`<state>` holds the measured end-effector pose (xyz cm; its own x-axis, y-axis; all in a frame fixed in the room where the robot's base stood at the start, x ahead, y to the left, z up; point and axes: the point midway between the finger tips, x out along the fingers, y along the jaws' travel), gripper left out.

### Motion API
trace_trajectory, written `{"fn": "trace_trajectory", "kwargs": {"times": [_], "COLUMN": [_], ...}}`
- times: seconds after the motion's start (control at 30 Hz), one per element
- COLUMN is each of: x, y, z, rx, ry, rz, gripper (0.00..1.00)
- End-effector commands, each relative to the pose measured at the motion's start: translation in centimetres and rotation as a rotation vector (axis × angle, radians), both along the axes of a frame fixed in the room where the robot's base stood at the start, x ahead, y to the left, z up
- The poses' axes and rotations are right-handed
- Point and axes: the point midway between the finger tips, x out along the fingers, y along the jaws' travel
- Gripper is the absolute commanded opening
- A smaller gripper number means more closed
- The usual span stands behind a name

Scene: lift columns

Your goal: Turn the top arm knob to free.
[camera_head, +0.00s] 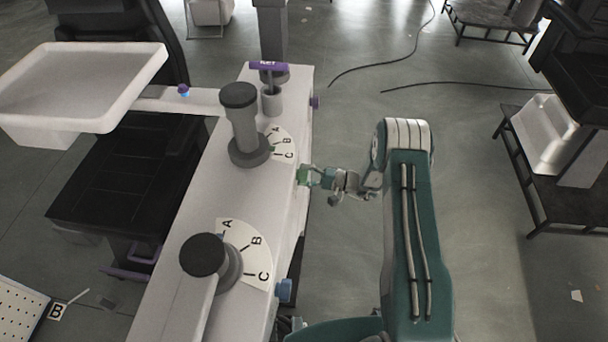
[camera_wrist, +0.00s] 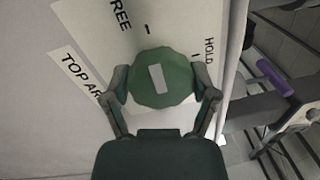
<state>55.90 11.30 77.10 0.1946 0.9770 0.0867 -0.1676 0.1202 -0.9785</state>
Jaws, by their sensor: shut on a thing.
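The top arm knob (camera_wrist: 160,80) is a round green knob with a pale bar mark on its face, in the middle of the wrist view. The mark is nearly upright, tipped slightly. My gripper (camera_wrist: 161,92) has a finger on each side of the knob and is shut on it. A label plate (camera_wrist: 75,68) behind it reads "TOP AR..." with the rest hidden, "FREE" (camera_wrist: 121,14) at upper left and "HOLD" (camera_wrist: 209,50) at right. In the head view my gripper (camera_head: 305,176) is at the right side of the white column housing, where the green knob shows small.
The white housing (camera_head: 185,240) carries two grey posts with A-B-C dials (camera_head: 250,250). A blue knob (camera_head: 284,290) and a purple knob (camera_head: 315,102) stick out of its right side. A white tray (camera_head: 140,75) is at left. Open floor (camera_head: 490,200) lies right of my arm.

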Motion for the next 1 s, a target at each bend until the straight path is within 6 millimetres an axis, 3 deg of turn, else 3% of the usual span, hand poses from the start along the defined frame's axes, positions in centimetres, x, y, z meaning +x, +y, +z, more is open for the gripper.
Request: {"fn": "trace_trajectory", "kwargs": {"times": [0.63,0.67,0.7,1.0], "x": [-0.25,-0.26,-0.27,-0.16], "y": [0.09,0.1,0.1,0.04], "z": [-0.36,-0.37,-0.38,-0.18], "rx": [-0.014,-0.014,-0.014,-0.012], "ry": [-0.042,-0.042,-0.042,-0.044], "rz": [0.004,0.004,0.004,0.002], "gripper": [0.28,0.84,1.0,1.0]}}
